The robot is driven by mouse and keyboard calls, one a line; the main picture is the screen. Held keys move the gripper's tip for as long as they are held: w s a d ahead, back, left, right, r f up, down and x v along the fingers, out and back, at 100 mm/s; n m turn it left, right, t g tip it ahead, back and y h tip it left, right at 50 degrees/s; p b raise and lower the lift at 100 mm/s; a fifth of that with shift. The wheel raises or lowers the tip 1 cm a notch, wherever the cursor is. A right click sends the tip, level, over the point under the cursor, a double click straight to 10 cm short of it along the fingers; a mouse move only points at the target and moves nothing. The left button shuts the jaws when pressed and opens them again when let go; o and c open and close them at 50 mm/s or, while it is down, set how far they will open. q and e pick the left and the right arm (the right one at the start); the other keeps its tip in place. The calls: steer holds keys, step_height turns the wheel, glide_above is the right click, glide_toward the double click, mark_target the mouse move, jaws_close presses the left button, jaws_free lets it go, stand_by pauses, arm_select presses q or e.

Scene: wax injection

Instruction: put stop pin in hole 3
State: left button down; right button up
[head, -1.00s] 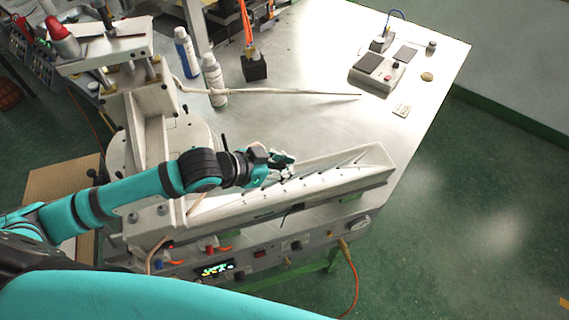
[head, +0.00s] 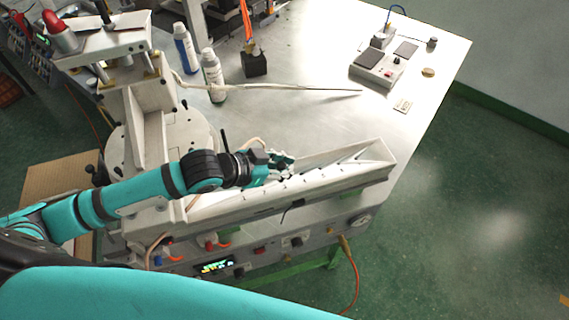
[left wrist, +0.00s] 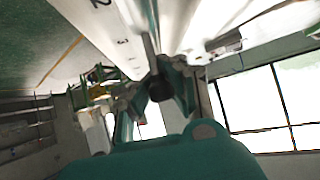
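The pale rail (head: 345,172) with a row of small holes runs along the table's front edge. It fills the top of the left wrist view, where the marks 2 and 3 show on its face (left wrist: 121,22). My left gripper (head: 284,163) is low over the rail's middle. In the left wrist view my left gripper (left wrist: 163,85) has its fingers close around the stop pin (left wrist: 158,88), with its dark end between them and its grey shaft pointing to the rail. Whether the shaft's tip is in a hole is hidden. My right gripper is not in view.
A white clamp machine (head: 150,110) stands on the table at left. Two bottles (head: 213,75), a black block (head: 254,65) and a control box (head: 377,68) stand farther back. A thin rod (head: 290,87) lies across the table. The table's right part is mostly clear.

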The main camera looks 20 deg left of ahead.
arm_select(q)
steer(key=shift+f, duration=0.6)
steer(key=c, duration=1.3)
jaws_free()
steer(key=shift+c, duration=0.2)
steer(key=v, duration=1)
steer(key=shift+s+a+r, duration=0.15)
steer(key=shift+s+a, duration=0.1)
steer(key=shift+s, duration=0.05)
steer(key=shift+s+a+r, duration=0.2)
steer(key=shift+s+r, duration=0.15)
steer(key=shift+r, duration=0.15)
steer(key=shift+f, duration=0.1)
